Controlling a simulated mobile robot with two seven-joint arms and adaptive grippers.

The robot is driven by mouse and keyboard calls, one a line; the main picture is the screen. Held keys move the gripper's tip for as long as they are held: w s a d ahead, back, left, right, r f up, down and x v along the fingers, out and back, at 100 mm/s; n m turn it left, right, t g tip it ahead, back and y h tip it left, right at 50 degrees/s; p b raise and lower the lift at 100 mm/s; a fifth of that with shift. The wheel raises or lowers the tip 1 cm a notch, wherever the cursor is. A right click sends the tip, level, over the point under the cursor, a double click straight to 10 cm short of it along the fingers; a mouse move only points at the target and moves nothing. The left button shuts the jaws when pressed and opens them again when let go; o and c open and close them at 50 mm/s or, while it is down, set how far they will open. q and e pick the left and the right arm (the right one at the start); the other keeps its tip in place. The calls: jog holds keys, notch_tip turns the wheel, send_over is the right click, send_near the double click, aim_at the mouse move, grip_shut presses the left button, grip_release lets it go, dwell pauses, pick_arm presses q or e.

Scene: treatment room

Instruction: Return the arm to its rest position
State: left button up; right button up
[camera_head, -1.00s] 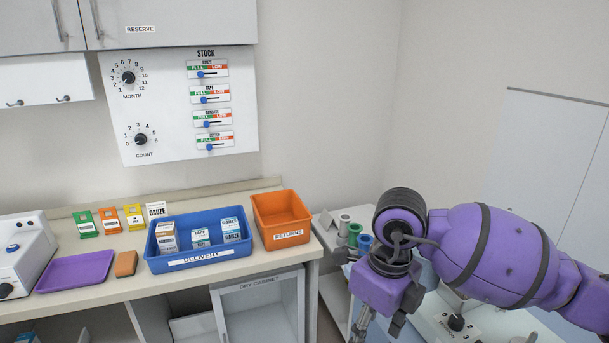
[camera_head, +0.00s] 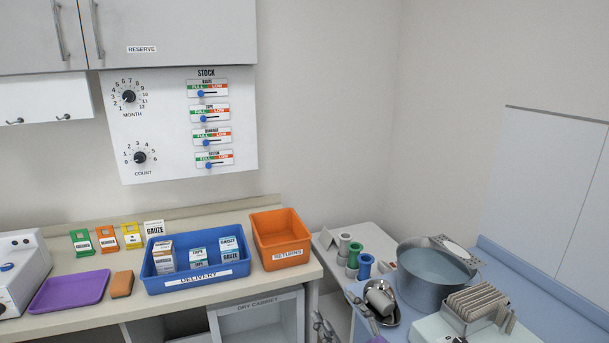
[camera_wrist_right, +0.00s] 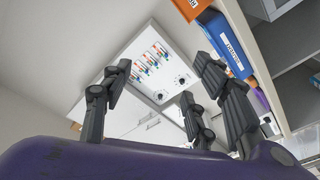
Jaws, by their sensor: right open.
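Most of my right arm is out of that view. In the right wrist view my right gripper (camera_wrist_right: 165,85) has its dark fingers spread wide apart, with nothing between them. The wall panel (camera_wrist_right: 155,65) shows beyond the fingers, tilted in that view. My left gripper is in neither view.
The counter holds a blue delivery tray (camera_head: 196,283) with boxes, an orange returns bin (camera_head: 283,255) and a purple tray (camera_head: 70,291). At right are a large metal pot (camera_head: 435,290), a metal bowl (camera_head: 390,318), spools (camera_head: 363,267) and a rack (camera_head: 480,303).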

jog(key=s+d+f+m+g+h, duration=0.1)
jog(key=s+d+f+m+h, duration=0.15)
jog(key=f, duration=0.35)
jog(key=s+d+f+m+g+h, duration=0.1)
jog(key=s+d+f+m, duration=0.15)
jog(key=f, duration=0.35)
jog(key=s+d+f+m+g+h, duration=0.2)
jog(key=s+d+f+m+g, duration=0.1)
jog(key=s+f, duration=0.7)
jog(key=s+d+f+m+g+h, duration=0.1)
jog(key=s+d+f+m+g, duration=0.2)
jog(key=s+f, duration=0.6)
jog(key=s, duration=0.5)
jog(key=shift+s+f+m+h, duration=0.25)
jog(key=shift+f+m+h, duration=0.05)
jog(key=shift+f+h, duration=0.05)
jog(key=shift+d, duration=0.1)
